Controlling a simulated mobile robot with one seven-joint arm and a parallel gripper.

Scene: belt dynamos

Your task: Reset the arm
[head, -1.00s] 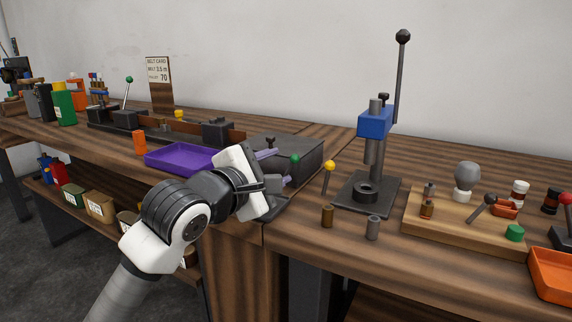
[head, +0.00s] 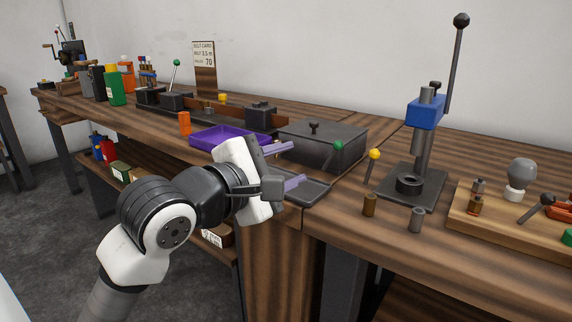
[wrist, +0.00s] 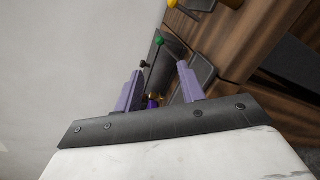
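My gripper (head: 287,166) is in front of the bench's front edge, near the purple tray (head: 205,138) and the dark lidded box (head: 322,150). Its two lavender fingers stand apart with a gap between them. In the wrist view the fingers of my gripper (wrist: 160,92) are also spread, with nothing held between them. The green-knobbed lever (head: 338,147) shows beyond the fingers in the head view, and its green knob (wrist: 159,41) also shows in the wrist view.
A blue arbor press (head: 425,113) with a long lever stands to the right. A yellow-knobbed lever (head: 374,155) and two small cylinders, one brown (head: 369,205) and one grey (head: 416,219), are near the front edge. A wooden board (head: 480,222) holds small parts. Open floor lies at left.

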